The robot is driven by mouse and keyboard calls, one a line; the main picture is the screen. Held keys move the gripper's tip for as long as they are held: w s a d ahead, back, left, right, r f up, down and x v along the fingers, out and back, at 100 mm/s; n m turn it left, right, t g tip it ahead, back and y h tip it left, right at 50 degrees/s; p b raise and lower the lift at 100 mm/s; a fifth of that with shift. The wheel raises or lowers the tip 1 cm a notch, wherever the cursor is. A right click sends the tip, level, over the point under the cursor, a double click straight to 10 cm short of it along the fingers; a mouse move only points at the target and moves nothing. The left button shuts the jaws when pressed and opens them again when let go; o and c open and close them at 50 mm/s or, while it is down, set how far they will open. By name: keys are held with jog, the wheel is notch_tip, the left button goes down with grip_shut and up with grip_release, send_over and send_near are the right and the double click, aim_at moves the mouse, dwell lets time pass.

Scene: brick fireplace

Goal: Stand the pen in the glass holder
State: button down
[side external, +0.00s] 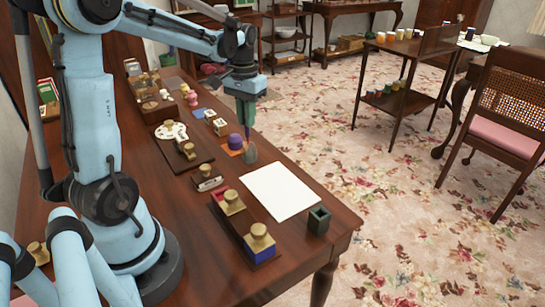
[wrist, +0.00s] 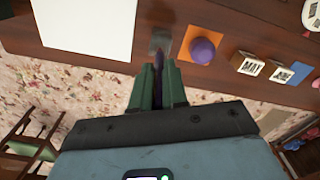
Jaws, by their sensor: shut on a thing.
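My gripper (side external: 246,118) points down near the table's right edge, its green fingers shut on a dark purple pen (wrist: 158,60). The pen stands roughly upright below the fingers. A small translucent grey glass holder (side external: 250,153) stands on the table directly below my gripper. It also shows in the wrist view (wrist: 160,38), just beyond the pen's visible end. The pen's lower end overlaps or meets the holder in the side view. I cannot tell whether the tip is inside it or only above or in front of it. The fingers (wrist: 159,72) hide part of the pen.
A purple dome (side external: 235,141) on an orange square stands just left of the holder. A white sheet (side external: 281,191) and a dark green open box (side external: 319,220) lie nearer the front. Stamps on a wooden tray (side external: 244,232) and several small blocks fill the rest of the table.

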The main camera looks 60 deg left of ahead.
aim_at(248, 144)
jog(key=shift+f, duration=2.65)
jog(key=c, duration=1.1)
grip_release()
jog(key=shift+r, duration=0.1)
notch_tip(248, 144, up, 12)
jog(key=s+d+f+m+t, duration=0.1)
jog(key=s+d+t, duration=0.1)
jog(key=d, duration=0.4)
jog(key=s+d+f+m+t, duration=0.1)
jog(key=d+f+m+t, duration=0.1)
jog(key=d, duration=0.4)
jog(key=s+d+f+m+t, duration=0.1)
jog(key=s+d+t, duration=0.1)
jog(key=d, duration=0.4)
jog(key=shift+s+d+f+m+t, duration=0.3)
jog(key=shift+m+t, duration=0.1)
jog(key=shift+t, duration=0.2)
